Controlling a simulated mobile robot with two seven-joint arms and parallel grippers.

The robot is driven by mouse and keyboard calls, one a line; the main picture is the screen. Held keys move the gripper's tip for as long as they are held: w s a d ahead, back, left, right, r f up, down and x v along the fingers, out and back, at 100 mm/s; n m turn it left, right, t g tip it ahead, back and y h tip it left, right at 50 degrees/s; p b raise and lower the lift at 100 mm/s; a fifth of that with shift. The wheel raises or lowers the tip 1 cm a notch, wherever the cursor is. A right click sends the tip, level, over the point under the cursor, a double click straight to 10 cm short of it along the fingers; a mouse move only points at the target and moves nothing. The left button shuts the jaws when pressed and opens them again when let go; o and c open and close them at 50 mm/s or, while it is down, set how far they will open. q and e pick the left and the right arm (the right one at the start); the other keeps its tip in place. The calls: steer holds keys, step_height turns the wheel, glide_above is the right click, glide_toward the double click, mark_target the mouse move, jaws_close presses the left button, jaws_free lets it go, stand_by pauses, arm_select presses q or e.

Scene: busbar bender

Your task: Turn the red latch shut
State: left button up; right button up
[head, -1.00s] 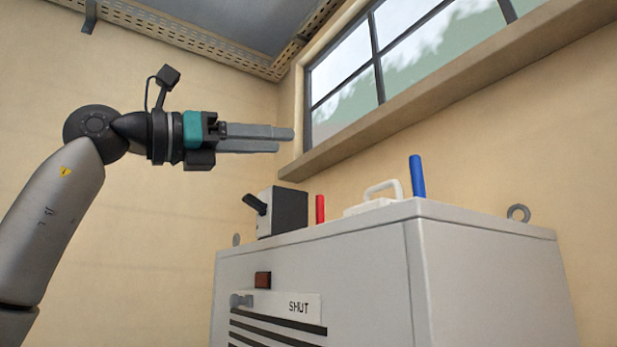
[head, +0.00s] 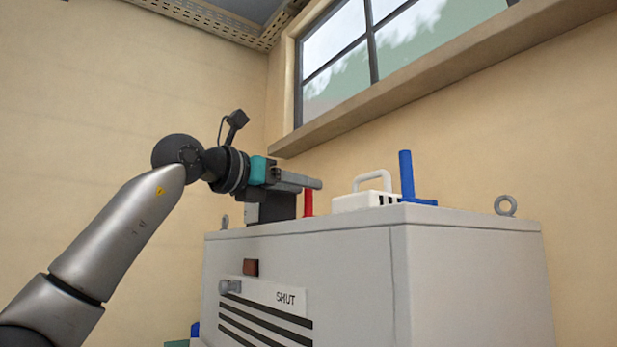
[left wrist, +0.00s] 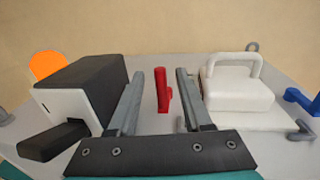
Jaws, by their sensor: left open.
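The red latch (head: 308,203) is an upright red bar on top of the grey cabinet (head: 470,275). In the left wrist view the red latch (left wrist: 162,92) stands upright, with a finger to each side of it. My left gripper (head: 316,184) is open and empty, low over the cabinet top at the red latch. In the left wrist view its fingers (left wrist: 160,73) show a gap on both sides of the bar. I cannot tell how deep the bar is between them. The latch's base is partly hidden. My right gripper is not in view.
A black box (left wrist: 95,82) with a dark lever (left wrist: 52,142) stands left of the latch. A white box with a handle (head: 366,201) stands right, then a blue upright handle (head: 406,176). An orange disc (left wrist: 46,64) is at the back left. A window ledge (head: 420,88) runs above.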

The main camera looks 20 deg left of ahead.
arm_select(q)
steer(key=shift+p+x, duration=0.35)
steer(key=shift+x, duration=0.9)
jaws_close()
